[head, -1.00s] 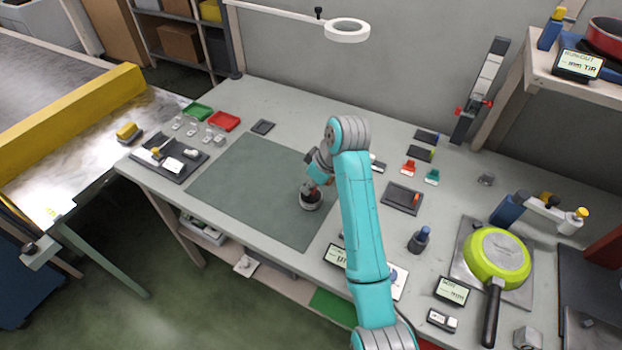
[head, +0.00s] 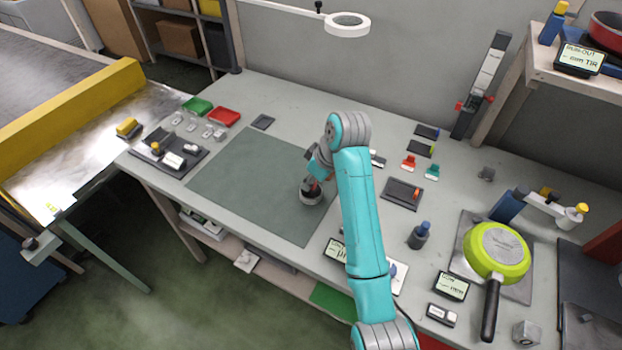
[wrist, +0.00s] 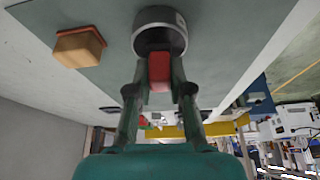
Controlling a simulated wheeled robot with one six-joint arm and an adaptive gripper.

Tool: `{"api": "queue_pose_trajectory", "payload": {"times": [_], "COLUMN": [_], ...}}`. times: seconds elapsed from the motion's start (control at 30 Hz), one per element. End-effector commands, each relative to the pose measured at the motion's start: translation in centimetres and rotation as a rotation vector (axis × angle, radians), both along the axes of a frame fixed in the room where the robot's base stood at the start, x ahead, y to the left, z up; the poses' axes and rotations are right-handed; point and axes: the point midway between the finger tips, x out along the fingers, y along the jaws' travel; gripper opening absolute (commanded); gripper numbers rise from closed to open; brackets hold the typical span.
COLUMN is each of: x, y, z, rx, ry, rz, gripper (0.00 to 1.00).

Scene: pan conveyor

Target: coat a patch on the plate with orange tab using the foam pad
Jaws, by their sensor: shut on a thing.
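My gripper (wrist: 158,92) is shut on a red block (wrist: 159,70). Just beyond it is a dark round body with a grey metal band (wrist: 160,32); whether the block is joined to it is unclear. In the head view this round body (head: 311,196) is at the green mat, below my gripper (head: 316,178). A tan block on an orange-red base (wrist: 78,48), possibly the foam pad, lies apart to the left in the wrist view. A dark plate with an orange tab (head: 400,195) lies on the bench right of my arm.
The green mat (head: 250,175) is largely bare. Right of my arm are a red clip (head: 409,163), a teal clip (head: 432,172), a dark bottle with a blue top (head: 419,237) and an upturned green pan (head: 497,250). A dark tray (head: 190,163) with small items stands left.

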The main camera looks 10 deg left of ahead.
Motion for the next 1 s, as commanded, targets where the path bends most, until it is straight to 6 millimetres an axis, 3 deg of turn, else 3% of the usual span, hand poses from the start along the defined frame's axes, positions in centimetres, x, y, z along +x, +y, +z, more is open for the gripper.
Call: {"api": "queue_pose_trajectory", "payload": {"times": [1.0], "x": [0.01], "y": [0.0], "z": [-0.85], "rx": [0.0], "ry": [0.0], "rz": [0.0], "gripper": [0.0]}}
